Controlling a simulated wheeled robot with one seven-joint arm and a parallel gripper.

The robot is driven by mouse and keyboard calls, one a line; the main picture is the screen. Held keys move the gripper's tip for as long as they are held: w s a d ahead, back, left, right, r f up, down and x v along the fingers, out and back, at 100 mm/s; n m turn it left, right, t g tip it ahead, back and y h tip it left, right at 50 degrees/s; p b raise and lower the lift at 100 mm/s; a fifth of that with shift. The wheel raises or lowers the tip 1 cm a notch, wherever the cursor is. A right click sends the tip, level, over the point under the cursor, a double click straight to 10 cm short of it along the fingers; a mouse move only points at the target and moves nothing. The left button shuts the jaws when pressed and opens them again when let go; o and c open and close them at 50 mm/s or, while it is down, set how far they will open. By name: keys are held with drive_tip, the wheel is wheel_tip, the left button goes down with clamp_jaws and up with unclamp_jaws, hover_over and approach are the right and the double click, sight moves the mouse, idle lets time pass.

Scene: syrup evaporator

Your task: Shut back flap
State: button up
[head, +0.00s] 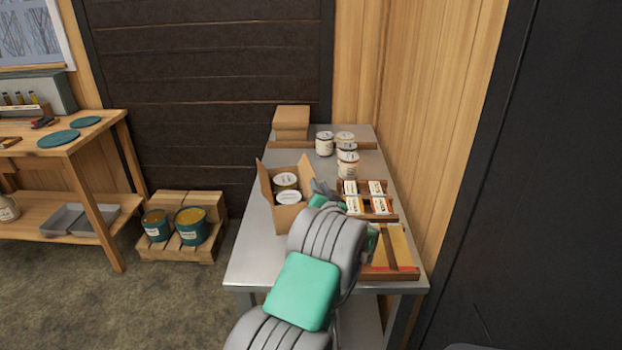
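An open cardboard box (291,221) stands on the metal table (253,251) with two white-lidded cans (288,198) inside. One flap (264,181) stands up at its left side. Another flap (307,170) stands up at its back right. My arm reaches in from the bottom of the view. My gripper (320,188) is at the right side of the box, close to the back-right flap. I cannot tell whether it touches the box. The fingers are small and partly hidden by my arm, so their opening is unclear. The box's near right side is also hidden.
Several cans (347,166) stand behind the gripper, near the wall. A wooden rack (379,217) of small packets lies just right of it. A wooden tray (402,274) lies nearer. Stacked flat cartons (291,121) sit at the table's back. The table is clear left of the box.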

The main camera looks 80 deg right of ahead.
sight(308, 174)
drive_tip(key=p+x, duration=0.1)
drive_tip(key=x, duration=0.4)
drive_tip(key=shift+w+d, duration=0.15)
drive_tip(key=shift+w, duration=0.05)
clamp_jaws()
idle(1.1)
